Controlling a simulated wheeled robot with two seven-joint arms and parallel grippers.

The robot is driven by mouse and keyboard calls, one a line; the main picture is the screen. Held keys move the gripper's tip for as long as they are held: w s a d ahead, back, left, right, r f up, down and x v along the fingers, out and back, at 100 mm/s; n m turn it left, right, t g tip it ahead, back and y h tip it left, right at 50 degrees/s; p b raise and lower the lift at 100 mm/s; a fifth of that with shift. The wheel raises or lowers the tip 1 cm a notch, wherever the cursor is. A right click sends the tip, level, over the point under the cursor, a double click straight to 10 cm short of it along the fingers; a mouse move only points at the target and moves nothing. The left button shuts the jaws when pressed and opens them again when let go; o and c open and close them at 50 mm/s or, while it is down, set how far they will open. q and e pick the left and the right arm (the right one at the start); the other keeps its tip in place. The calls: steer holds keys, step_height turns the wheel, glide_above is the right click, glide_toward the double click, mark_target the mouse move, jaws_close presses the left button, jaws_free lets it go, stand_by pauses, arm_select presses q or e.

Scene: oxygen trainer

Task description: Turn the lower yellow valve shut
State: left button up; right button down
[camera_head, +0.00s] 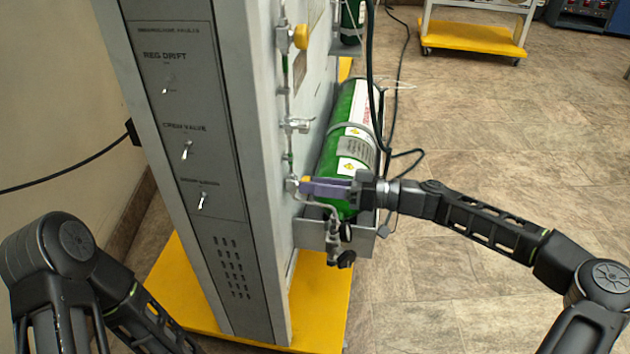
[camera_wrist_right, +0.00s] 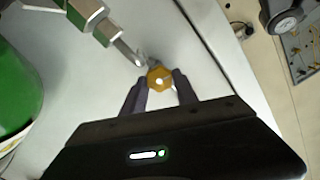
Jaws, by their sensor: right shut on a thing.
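The lower yellow valve (camera_head: 306,179) sits on the pipework at the side of the grey cabinet, mostly hidden behind my right gripper's fingers in the head view. My right gripper (camera_head: 312,187) reaches in from the right. In the right wrist view the yellow knob (camera_wrist_right: 159,77) lies between the two fingertips of my right gripper (camera_wrist_right: 159,88), which is shut on it. A metal fitting and thin pipe (camera_wrist_right: 125,45) run up to the knob. The upper yellow valve (camera_head: 301,37) is higher on the same pipework. My left arm shows at lower left, but its gripper is not in view.
A green cylinder (camera_head: 333,155) lies in a metal cradle (camera_head: 310,234) close to my right gripper. Dark hoses (camera_head: 369,60) hang beside it. The cabinet (camera_head: 215,265) stands on a yellow base (camera_head: 185,290). Open tiled floor (camera_head: 470,120) lies to the right.

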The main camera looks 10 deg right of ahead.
steer(key=shift+m, duration=0.4)
steer(key=c, duration=0.9)
jaws_free()
steer(key=shift+c, duration=0.2)
steer(key=shift+d, duration=0.1)
steer(key=p+v, duration=0.1)
steer(key=v, duration=0.6)
steer(key=shift+d, duration=0.25)
